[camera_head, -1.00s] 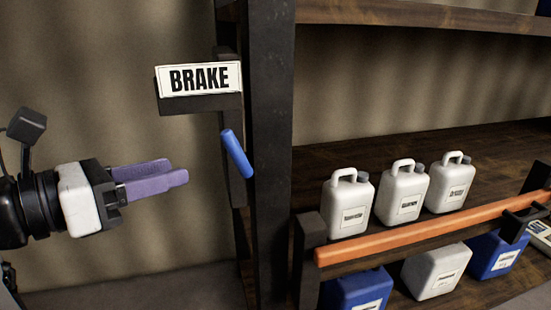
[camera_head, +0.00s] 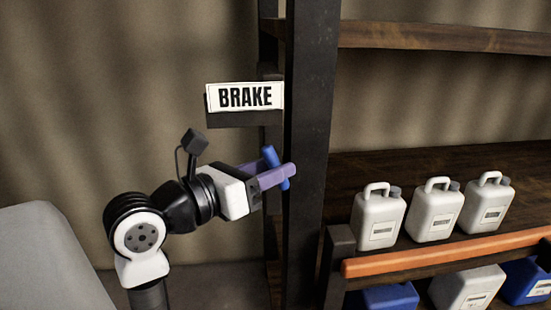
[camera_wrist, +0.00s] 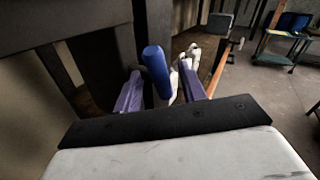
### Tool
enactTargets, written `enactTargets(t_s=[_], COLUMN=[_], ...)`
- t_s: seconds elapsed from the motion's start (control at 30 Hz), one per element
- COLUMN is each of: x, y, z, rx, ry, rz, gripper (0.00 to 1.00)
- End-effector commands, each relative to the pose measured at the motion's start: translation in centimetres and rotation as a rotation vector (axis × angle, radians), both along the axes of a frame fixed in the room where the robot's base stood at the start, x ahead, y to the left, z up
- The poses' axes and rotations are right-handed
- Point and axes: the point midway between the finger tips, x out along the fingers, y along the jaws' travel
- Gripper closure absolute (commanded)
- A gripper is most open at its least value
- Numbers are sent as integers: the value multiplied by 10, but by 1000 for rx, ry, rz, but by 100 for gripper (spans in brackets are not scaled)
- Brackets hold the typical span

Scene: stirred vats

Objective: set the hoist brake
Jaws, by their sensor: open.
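The brake lever has a blue grip (camera_head: 276,167), tilted, on the dark post (camera_head: 305,120) below the white BRAKE sign (camera_head: 245,96). My gripper (camera_head: 280,166) has its purple fingers at the lever, one on each side of the blue grip. In the wrist view the blue grip (camera_wrist: 155,66) stands between the two spread fingertips (camera_wrist: 160,82), with a gap showing on either side. The gripper is open. In the head view the near finger hides part of the grip.
Right of the post, white jugs (camera_head: 435,210) stand on a wooden shelf behind an orange bar (camera_head: 440,252). Blue and white jugs sit below. In the wrist view a cart (camera_wrist: 285,45) stands far off on open floor.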

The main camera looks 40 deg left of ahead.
Motion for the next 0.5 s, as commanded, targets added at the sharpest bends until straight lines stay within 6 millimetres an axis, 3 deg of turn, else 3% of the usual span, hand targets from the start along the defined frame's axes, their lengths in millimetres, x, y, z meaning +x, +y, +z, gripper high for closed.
enactTargets(t_s=[0.2,0.47,0.5], x=[14,15,15], y=[-2,-2,-2], z=[0,0,0], rx=[0,0,0], ry=[0,0,0], rz=[0,0,0], gripper=[59,59,64])
